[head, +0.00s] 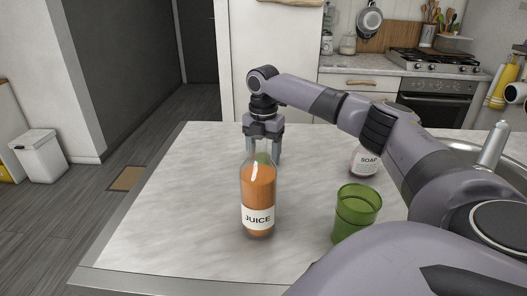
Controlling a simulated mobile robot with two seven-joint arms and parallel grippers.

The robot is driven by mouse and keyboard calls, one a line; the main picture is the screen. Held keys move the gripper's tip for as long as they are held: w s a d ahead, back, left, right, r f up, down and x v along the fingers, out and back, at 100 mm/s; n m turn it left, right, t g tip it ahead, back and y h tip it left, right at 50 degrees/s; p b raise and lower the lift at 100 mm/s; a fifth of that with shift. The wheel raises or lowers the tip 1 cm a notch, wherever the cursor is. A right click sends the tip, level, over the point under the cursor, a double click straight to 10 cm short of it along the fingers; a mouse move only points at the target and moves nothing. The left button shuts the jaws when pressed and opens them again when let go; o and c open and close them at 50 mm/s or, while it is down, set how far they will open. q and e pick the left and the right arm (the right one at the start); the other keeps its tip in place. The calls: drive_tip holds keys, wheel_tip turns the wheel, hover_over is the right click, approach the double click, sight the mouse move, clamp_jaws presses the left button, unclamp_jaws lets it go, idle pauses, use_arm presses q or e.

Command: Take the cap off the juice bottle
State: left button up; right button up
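The juice bottle (258,199) stands upright on the marble-topped counter, with orange juice and a white JUICE label. Its clear neck overlaps my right gripper (264,153) in the head view. That gripper points down, its fingers apart on either side of the neck in the picture; I cannot tell whether they are around the neck or behind it. A small green patch (263,158) shows between the fingers, seen at or through the bottle's neck; I cannot tell whether it is the cap. No cap is clearly visible otherwise. My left gripper is not in view.
A green cup (356,212) stands right of the bottle on the counter (180,210). A soap bottle (364,162) stands farther back, partly behind my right arm. A sink with a tap (492,146) is at the right. The counter left of the bottle is clear.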

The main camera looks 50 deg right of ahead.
wheel_tip(320, 180, up, 12)
drive_tip(key=shift+r, duration=0.15)
idle(0.4)
